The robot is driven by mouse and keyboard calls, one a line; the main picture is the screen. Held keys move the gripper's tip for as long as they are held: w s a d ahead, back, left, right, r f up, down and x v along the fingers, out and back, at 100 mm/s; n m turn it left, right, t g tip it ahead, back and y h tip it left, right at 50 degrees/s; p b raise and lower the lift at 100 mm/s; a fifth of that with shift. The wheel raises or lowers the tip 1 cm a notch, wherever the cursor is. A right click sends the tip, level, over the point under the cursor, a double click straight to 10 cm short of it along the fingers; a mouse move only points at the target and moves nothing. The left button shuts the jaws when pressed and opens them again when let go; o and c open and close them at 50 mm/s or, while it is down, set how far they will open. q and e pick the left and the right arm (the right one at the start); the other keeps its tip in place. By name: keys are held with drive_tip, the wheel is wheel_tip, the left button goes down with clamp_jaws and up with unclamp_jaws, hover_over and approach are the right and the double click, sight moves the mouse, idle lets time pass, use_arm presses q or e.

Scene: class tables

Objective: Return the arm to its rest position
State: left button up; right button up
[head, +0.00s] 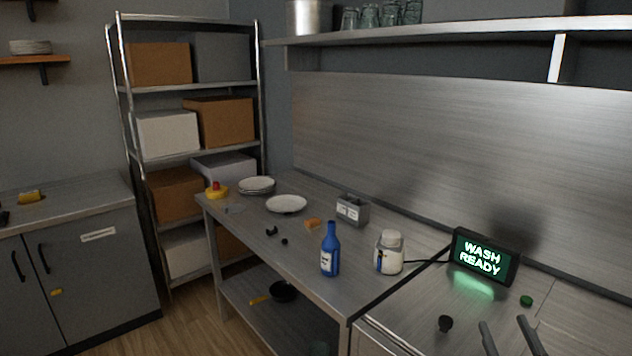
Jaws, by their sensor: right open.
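My right gripper (510,338) shows at the bottom right edge of the head view. Its two dark fingers stand apart with nothing visible between them, over the right-hand counter section. The rest of the right arm is out of frame. My left gripper is not in view. A small black knob-like thing (445,323) is to the left of the fingers, and a small green round thing (526,301) lies beyond them.
A lit sign reading "WASH READY" (481,257) stands behind the gripper. A white jar (389,253), blue bottle (330,250), grey metal box (352,210) and plates (286,204) stand on the steel table (300,248). A shelf rack (188,89) with boxes is at the back left.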

drive_tip(key=s+d+f+m+g+h, duration=0.45)
drive_tip(key=s+f+g+h, duration=0.2)
drive_tip(key=f, duration=0.25)
drive_tip(key=s+a+f+n+g+y, duration=0.15)
drive_tip(key=s+a+f+g, duration=0.4)
drive_tip(key=s, duration=0.55)
drive_tip(key=s+a+f+g+y, duration=0.25)
drive_tip(key=s+f+g, duration=0.35)
drive_tip(key=s+f, duration=0.4)
wheel_tip(320, 180, down, 24)
drive_tip(key=d+g, duration=0.1)
drive_tip(key=d, duration=0.2)
drive_tip(key=s+a+f+g+y, duration=0.1)
drive_tip(key=s+f, duration=1.4)
drive_tip(key=shift+s+a+f, duration=0.2)
drive_tip(key=shift+s+a, duration=0.05)
drive_tip(key=shift+a, duration=0.1)
